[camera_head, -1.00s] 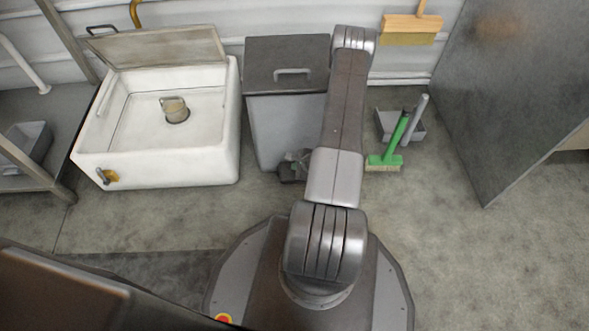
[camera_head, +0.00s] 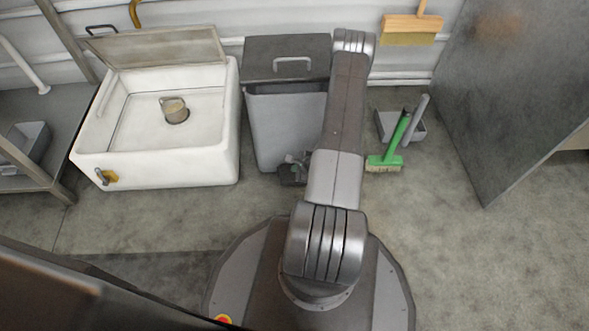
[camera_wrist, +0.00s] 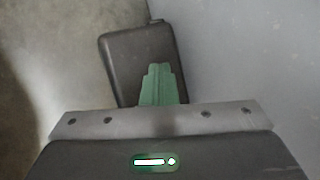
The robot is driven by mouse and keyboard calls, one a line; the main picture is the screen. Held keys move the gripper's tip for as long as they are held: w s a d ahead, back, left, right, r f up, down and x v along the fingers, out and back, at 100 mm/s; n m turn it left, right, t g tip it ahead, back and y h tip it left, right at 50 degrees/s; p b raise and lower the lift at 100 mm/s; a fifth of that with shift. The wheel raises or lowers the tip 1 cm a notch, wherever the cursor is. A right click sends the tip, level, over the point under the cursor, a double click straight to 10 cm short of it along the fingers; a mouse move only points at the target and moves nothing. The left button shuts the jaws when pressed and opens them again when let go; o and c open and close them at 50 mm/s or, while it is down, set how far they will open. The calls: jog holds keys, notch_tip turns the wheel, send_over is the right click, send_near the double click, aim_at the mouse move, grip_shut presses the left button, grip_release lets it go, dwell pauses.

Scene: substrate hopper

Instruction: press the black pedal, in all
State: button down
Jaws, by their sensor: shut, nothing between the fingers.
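The black pedal (camera_wrist: 125,50) lies under my gripper in the wrist view, low beside the grey bin wall. It also shows at the bin's foot in the head view (camera_head: 290,178), partly hidden by my gripper and arm. My gripper (camera_wrist: 160,68) is shut, with its green fingertips together over the pedal's near part and nothing between them. They appear to touch it. The grey bin (camera_head: 277,130) stands upright, and its dark lid (camera_head: 262,60) is raised at the front, with a dark gap below.
A white sink (camera_head: 160,170) with a raised cover stands left of the bin. A green brush (camera_head: 398,140) and grey dustpan (camera_head: 384,122) are to the right. A metal panel (camera_head: 510,80) stands farther right. The floor between brush and panel is clear.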

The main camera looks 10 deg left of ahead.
jog(key=shift+f, duration=0.45)
dwell(0.6)
jog(key=shift+r+p, duration=0.65)
jog(key=shift+r, duration=1.4)
jog(key=shift+r+p, duration=0.9)
jog(key=shift+r, duration=1.6)
